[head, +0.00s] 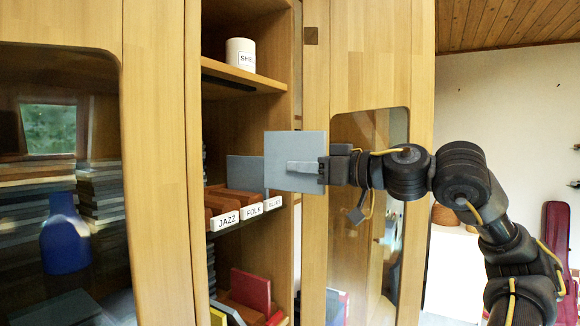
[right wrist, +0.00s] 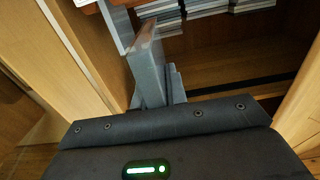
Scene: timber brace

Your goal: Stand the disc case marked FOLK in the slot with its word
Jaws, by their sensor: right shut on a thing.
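My right gripper (head: 308,168) is shut on a flat grey disc case (head: 285,145), held upright in front of the cabinet opening. No word shows on the face I see. The wooden slot rack stands on the middle shelf with white labels JAZZ (head: 229,220), FOLK (head: 252,211) and one at the right (head: 273,203) that seems to read BLUES. Another grey case (head: 243,172) stands upright at the rack, partly hidden behind the held case. In the right wrist view the gripper (right wrist: 150,85) is seen end-on. My left gripper is not in view.
The cabinet's wooden upright (head: 313,80) stands close behind the held case, right of the opening. A white mug (head: 240,53) is on the upper shelf. A red case (head: 250,290) and other items lie on the lower shelf. A glazed door (head: 60,180) is at the left.

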